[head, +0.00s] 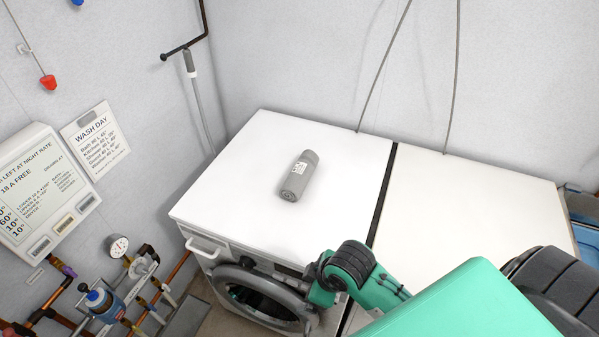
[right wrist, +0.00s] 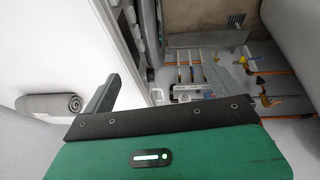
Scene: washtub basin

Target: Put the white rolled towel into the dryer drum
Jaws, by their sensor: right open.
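A grey rolled towel (head: 297,178) with a small white label lies on top of the white machine on the left. It looks grey rather than white. It also shows at the left of the right wrist view (right wrist: 50,105). Below it, in the machine's front, is the dark round drum opening (head: 250,299) with a grey ring around it; its inside is hardly visible. My right gripper (right wrist: 170,86) is open and empty, near the machine's front edge, apart from the towel. In the head view my right arm ends beside the round opening and its fingers cannot be made out. My left gripper is not in view.
A second white machine (head: 465,205) with a bare top stands to the right. A white handle (head: 205,248) juts from the front. The top around the towel is clear.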

